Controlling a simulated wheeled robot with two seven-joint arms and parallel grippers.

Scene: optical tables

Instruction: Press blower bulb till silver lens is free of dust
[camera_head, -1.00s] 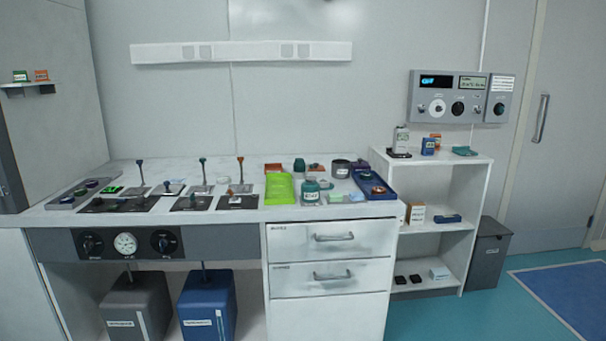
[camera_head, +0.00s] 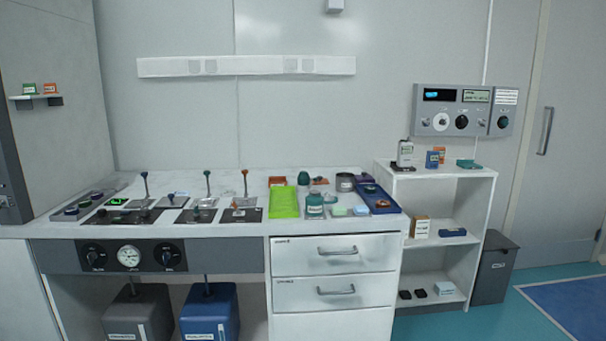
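A small dark green rounded object (camera_head: 303,178) stands at the back of the worktop, right of centre; it may be the blower bulb, but it is too small to be sure. A small pale disc-like thing (camera_head: 325,187) lies in front of it. I cannot tell whether it is the silver lens, and no dust can be made out. A blue tray (camera_head: 388,209) on the right end of the worktop holds small dark pieces too small to identify. Neither of my grippers is in view.
A lime green tray (camera_head: 284,201), a labelled teal jar (camera_head: 314,205) and a dark cup (camera_head: 345,182) crowd the right worktop (camera_head: 243,180). A white shelf (camera_head: 437,191) stands right, beside a grey bin (camera_head: 493,268).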

